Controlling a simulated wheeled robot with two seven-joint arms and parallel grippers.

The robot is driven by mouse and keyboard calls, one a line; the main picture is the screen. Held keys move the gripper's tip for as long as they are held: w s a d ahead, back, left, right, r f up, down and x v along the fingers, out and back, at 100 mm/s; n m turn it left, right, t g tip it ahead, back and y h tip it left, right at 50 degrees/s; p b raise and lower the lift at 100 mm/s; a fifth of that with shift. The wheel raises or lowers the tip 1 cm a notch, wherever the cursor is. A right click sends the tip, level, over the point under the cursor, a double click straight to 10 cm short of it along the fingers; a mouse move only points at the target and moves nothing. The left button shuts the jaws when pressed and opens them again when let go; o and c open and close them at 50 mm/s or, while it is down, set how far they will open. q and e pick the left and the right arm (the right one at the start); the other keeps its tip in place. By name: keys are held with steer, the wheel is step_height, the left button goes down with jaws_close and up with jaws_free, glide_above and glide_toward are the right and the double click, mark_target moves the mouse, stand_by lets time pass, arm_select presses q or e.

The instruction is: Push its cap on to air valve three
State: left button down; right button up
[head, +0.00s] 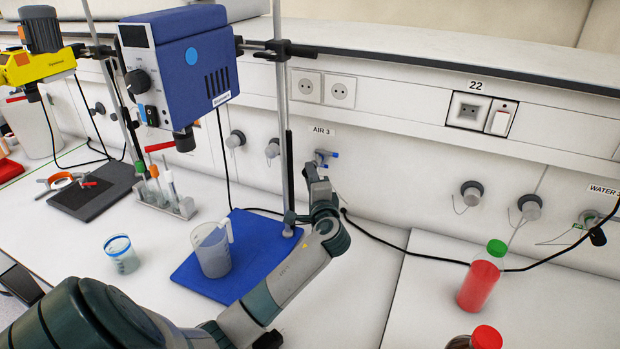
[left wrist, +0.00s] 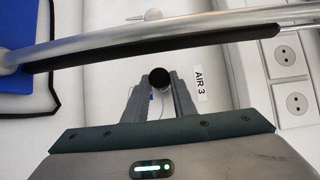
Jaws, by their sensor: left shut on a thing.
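Air valve three (head: 323,157), with blue parts, sticks out of the white wall panel below the AIR 3 label (head: 321,131). My left gripper (head: 316,178) is just below and in front of the valve in the head view. In the left wrist view its two fingers (left wrist: 158,88) are shut on a dark round cap (left wrist: 159,77), seen end-on. The AIR 3 label (left wrist: 200,83) is just right of the fingers there. A little blue shows between the fingers, below the cap. I cannot tell whether the cap touches the valve.
A metal stand rod (head: 281,100) rises close left of my gripper and crosses the left wrist view. A blue stirrer motor (head: 185,60) hangs at upper left. A beaker (head: 211,250) stands on a blue base (head: 190,280). A red bottle (head: 480,280) stands right.

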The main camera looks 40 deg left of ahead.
stand_by(0.7)
arm_select(q)
steer(key=shift+w+a, duration=0.25)
steer(key=shift+w, duration=0.4)
stand_by(0.3)
steer(key=shift+w+r, duration=0.1)
steer(key=shift+r, duration=0.1)
stand_by(0.3)
steer(key=c, duration=1.5)
jaws_free()
steer(key=shift+w, duration=0.1)
steer(key=shift+o, duration=0.6)
steer(key=shift+w+a+f, duration=0.1)
steer(key=shift+w+f, duration=0.05)
steer(key=shift+f, duration=0.05)
